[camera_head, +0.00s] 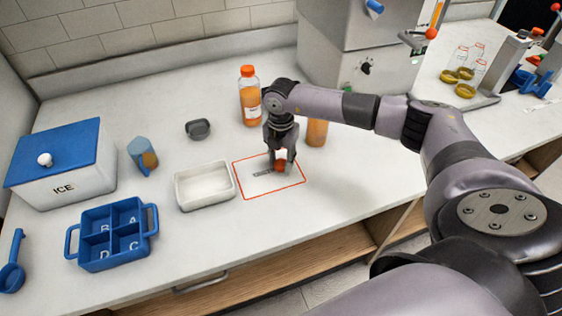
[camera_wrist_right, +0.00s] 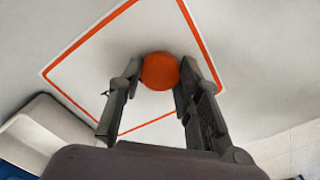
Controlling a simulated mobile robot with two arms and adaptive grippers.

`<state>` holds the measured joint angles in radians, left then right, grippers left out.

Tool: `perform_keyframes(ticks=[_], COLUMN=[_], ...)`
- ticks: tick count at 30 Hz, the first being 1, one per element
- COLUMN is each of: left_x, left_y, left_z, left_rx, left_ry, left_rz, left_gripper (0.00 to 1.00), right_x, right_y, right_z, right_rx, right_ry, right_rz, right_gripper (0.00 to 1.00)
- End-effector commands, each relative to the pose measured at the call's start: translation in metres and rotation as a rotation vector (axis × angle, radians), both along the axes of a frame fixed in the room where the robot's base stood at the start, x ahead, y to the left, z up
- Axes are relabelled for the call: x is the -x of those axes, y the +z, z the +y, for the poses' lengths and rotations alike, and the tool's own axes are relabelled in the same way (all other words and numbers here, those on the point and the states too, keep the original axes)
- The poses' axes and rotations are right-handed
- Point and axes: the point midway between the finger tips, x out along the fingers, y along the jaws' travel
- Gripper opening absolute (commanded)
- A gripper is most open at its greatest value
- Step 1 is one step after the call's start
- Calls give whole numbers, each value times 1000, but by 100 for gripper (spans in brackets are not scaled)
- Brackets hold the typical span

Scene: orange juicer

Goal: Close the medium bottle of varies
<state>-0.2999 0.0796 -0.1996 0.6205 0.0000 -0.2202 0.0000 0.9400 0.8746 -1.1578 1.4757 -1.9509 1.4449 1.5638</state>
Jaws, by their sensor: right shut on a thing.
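My right gripper (camera_head: 280,164) points down over the red-outlined label mat and is shut on an orange-red cap (camera_head: 280,166). The cap also shows between the fingertips in the right wrist view (camera_wrist_right: 160,72), low over or on the mat. A shorter bottle of orange juice (camera_head: 317,134) stands just right of the gripper; my arm hides its top, so I cannot tell whether it has a cap. A taller juice bottle (camera_head: 249,100) with an orange-red cap on stands upright behind the gripper. My left gripper is not in view.
A white tray (camera_head: 207,207) lies left of the red-outlined mat (camera_head: 257,189). A blue divided caddy (camera_head: 112,240), an ice box (camera_head: 60,180), a blue-and-orange cup (camera_head: 143,157) and a small dark bowl (camera_head: 198,129) stand further left. The grey juicer (camera_head: 365,60) stands behind.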

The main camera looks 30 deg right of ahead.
Motion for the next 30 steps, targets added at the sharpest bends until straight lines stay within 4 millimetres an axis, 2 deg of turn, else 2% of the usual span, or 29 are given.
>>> perform_keyframes(ticks=[5,8,15,21,25,30], left_x=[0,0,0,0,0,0], left_y=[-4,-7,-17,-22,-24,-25], left_z=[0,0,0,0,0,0], left_rx=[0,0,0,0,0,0], left_ry=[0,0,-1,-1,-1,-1], left_rz=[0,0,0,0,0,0], left_gripper=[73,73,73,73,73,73], right_x=[-1,-2,-1,-1,-1,0], right_y=[22,44,114,162,182,194], right_z=[0,0,0,0,1,0], right_rx=[-1,-1,-1,0,-1,-1], right_ry=[0,0,1,1,1,0], right_rz=[-3,-7,-7,-4,-3,-1], right_gripper=[24,24,24,24,24,24])
